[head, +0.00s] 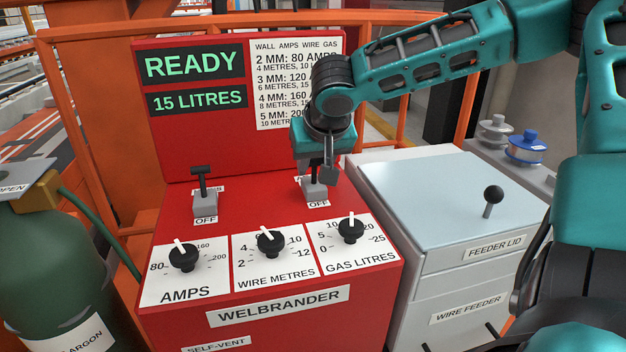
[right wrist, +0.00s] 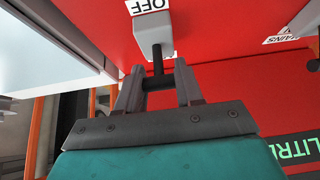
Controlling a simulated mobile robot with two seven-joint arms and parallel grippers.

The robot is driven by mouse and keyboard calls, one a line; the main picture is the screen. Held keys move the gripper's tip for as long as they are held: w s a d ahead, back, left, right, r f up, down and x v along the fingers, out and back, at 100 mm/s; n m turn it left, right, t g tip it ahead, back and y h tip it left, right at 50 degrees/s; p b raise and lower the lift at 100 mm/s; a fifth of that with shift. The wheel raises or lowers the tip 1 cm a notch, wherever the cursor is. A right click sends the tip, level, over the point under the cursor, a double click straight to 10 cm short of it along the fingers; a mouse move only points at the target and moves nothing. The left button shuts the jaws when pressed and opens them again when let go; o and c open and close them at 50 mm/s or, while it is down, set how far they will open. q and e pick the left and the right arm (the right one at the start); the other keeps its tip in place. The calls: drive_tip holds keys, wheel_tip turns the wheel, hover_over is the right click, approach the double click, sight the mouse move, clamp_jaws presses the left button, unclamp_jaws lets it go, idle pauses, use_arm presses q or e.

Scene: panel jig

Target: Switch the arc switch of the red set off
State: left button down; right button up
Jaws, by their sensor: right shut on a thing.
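The red set (head: 180,235) is a red welding console marked WELBRANDER. Its right-hand switch, which I take as the arc switch (head: 316,189), has a grey base with an OFF label in front. My right gripper (head: 322,172) comes down over it from above and hides most of its lever. In the right wrist view my right gripper (right wrist: 158,82) is shut on the dark lever of the arc switch (right wrist: 155,50), with a finger on each side. The lever's exact tilt is hard to tell. My left gripper is out of view.
The mains switch (head: 203,200) stands left on the same panel, its black lever up. Three knobs sit in front, including the amps knob (head: 183,256). A grey wire feeder (head: 440,205) with a ball-topped lever stands right. A green argon bottle (head: 45,255) is at left.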

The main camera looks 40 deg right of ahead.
drive_tip(key=b, duration=0.1)
drive_tip(key=f+t+b, duration=0.1)
drive_tip(key=b, duration=0.1)
drive_tip(key=shift+s+a+h, duration=0.25)
drive_tip(key=shift+s+h, duration=0.05)
drive_tip(key=shift+s, duration=0.05)
drive_tip(key=b, duration=0.1)
drive_tip(key=t+b, duration=0.1)
drive_tip(key=b, duration=0.1)
drive_tip(key=shift+s+a+t+h, duration=0.1)
drive_tip(key=shift+s+t+h, duration=0.2)
drive_tip(key=shift+h, duration=0.1)
use_arm(q)
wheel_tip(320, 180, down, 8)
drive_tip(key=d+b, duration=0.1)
drive_tip(key=b, duration=0.1)
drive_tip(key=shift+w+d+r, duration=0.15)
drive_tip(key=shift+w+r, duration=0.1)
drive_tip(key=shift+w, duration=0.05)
use_arm(e)
drive_tip(key=shift+s+a+r+t+h, duration=0.1)
drive_tip(key=shift+s+r+t+h, duration=0.1)
drive_tip(key=shift+t+h, duration=0.15)
drive_tip(key=o, duration=1)
drive_tip(key=shift+o, duration=0.2)
